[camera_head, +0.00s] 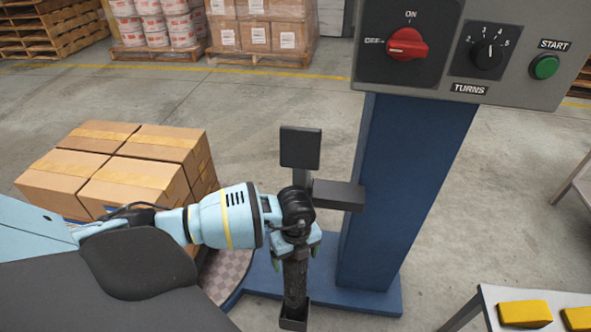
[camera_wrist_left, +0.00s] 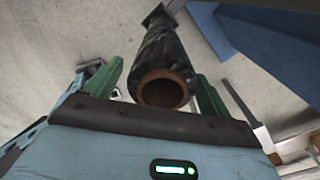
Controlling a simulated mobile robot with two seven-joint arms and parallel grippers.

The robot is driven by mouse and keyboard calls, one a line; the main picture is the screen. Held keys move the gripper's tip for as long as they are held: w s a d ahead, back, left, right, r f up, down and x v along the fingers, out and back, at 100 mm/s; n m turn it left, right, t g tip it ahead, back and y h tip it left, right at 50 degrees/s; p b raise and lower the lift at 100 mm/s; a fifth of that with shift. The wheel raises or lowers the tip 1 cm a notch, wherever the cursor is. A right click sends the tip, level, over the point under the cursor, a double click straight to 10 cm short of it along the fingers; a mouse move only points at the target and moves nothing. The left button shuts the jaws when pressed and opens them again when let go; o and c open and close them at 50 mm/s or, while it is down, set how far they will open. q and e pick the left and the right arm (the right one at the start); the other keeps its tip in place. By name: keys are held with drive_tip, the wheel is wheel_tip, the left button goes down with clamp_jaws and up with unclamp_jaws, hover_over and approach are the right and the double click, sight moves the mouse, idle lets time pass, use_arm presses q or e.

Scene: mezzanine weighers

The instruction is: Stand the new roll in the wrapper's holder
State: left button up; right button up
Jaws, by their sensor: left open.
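The new roll (camera_head: 295,284) is a dark film roll, upright in the wrapper's holder. Its lower end meets the holder's dark foot (camera_head: 293,322); how deep it sits cannot be told. The holder's upper plate (camera_head: 300,147) and side block (camera_head: 338,194) show behind my arm. My left gripper (camera_head: 296,252) is at the roll's upper end, its green fingers open on either side. In the left wrist view, the roll's brown hollow core (camera_wrist_left: 163,92) faces the camera between the fingers (camera_wrist_left: 160,88). Contact with the fingers is unclear. My right gripper is out of view.
The wrapper's blue column (camera_head: 405,190) and grey control panel (camera_head: 455,50) stand right of the holder. Stacked cartons (camera_head: 125,165) stand at left. A table (camera_head: 545,296) with yellow packs is at lower right. Open floor lies behind.

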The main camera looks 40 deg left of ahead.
use_arm(q)
wheel_tip(320, 180, up, 11)
drive_tip(key=shift+r+p, duration=0.2)
drive_tip(key=shift+p, duration=0.75)
